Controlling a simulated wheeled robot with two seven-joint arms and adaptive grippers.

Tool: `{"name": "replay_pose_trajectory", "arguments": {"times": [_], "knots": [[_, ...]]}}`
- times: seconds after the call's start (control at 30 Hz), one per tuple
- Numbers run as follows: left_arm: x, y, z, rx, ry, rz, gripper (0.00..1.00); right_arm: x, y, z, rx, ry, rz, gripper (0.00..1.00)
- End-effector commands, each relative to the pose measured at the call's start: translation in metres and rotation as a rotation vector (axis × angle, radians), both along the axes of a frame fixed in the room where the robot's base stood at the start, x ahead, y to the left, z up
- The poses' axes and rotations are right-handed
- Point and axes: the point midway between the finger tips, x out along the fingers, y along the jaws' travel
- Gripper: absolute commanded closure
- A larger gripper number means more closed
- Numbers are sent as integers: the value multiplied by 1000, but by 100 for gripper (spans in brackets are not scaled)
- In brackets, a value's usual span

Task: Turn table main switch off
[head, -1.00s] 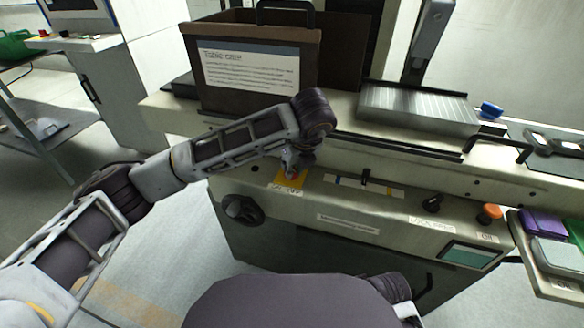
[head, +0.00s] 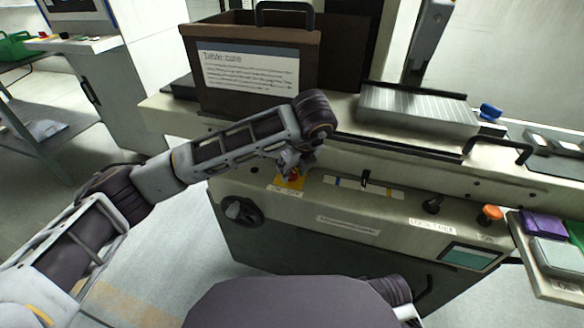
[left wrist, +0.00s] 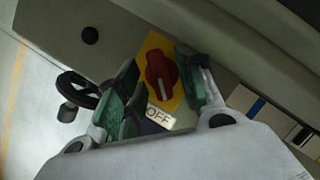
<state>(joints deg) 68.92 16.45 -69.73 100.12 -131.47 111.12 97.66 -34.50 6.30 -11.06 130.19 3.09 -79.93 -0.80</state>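The main switch is a red rotary knob (left wrist: 160,70) on a yellow plate (left wrist: 151,43), on the machine's front panel; it also shows in the head view (head: 294,175), partly covered by my gripper. In the left wrist view a white mark on the knob's lower part points toward a label reading OFF (left wrist: 159,115). My left gripper (left wrist: 162,84) has its green-padded fingers apart, one on each side of the knob. I see a gap at the left finger; contact at the right finger cannot be told. In the head view the left gripper (head: 289,160) is at the switch. My right gripper is out of view.
A black handwheel (head: 241,210) sits left of the switch. A slider (head: 366,179), black knob (head: 432,205), orange button (head: 490,213) and small screen (head: 469,256) lie to the right. A brown box (head: 252,99) labelled Table care stands on the ledge behind.

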Motion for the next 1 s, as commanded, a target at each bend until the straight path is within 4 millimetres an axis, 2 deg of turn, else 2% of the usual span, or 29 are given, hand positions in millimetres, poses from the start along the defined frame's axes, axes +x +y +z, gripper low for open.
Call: {"name": "replay_pose_trajectory", "arguments": {"times": [0.27,1.0], "knots": [[-3,-2,10,-1,-2,-2,62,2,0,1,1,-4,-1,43],[-26,-15,74,-1,-3,-1,62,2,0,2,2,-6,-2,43]]}}
